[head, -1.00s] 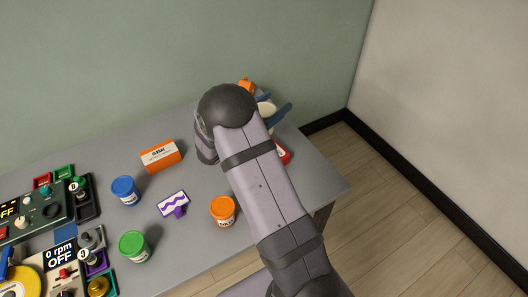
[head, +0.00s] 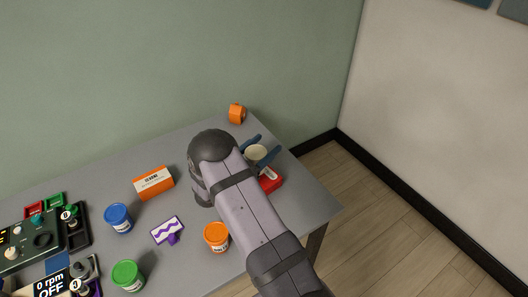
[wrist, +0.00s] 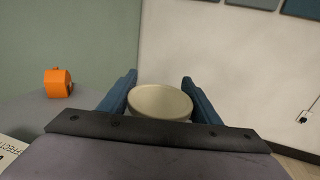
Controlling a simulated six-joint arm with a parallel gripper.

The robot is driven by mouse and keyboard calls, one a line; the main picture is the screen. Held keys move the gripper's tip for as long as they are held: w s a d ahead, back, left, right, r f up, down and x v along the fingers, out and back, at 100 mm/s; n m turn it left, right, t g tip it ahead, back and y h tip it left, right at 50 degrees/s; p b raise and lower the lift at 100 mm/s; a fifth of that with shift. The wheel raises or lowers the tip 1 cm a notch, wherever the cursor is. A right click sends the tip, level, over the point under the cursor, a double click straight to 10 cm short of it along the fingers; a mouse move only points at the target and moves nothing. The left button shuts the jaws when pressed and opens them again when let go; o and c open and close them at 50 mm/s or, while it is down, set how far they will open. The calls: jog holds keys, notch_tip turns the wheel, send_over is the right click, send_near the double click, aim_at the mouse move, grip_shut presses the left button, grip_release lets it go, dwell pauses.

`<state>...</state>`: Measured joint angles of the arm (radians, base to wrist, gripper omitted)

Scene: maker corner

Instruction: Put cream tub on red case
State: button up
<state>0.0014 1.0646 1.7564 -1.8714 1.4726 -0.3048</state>
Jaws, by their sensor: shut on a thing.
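The cream tub (head: 256,153) is between the two blue fingers of my gripper (head: 267,144), which is shut on it. In the wrist view the tub (wrist: 160,101) looks upright, with a finger on each side. The red case (head: 270,180) lies on the table just in front of the tub in the head view, partly hidden by my arm. The tub's base is hidden, so I cannot tell whether it touches the case. The case does not show in the wrist view.
An orange object (head: 237,113) stands at the table's back corner. An orange-and-white box (head: 153,183), a blue tub (head: 118,218), a purple-patterned sign (head: 167,231), an orange tub (head: 216,237) and a green-lidded tub (head: 127,275) stand left of my arm. Devices fill the far left.

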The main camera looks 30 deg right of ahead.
jog(key=shift+f, duration=1.35)
jog(key=shift+f, duration=0.15)
jog(key=o, duration=1.1)
jog(key=shift+r+p, duration=0.25)
jog(key=shift+p, duration=0.05)
jog(key=b+v, duration=0.4)
jog(key=v, duration=0.8)
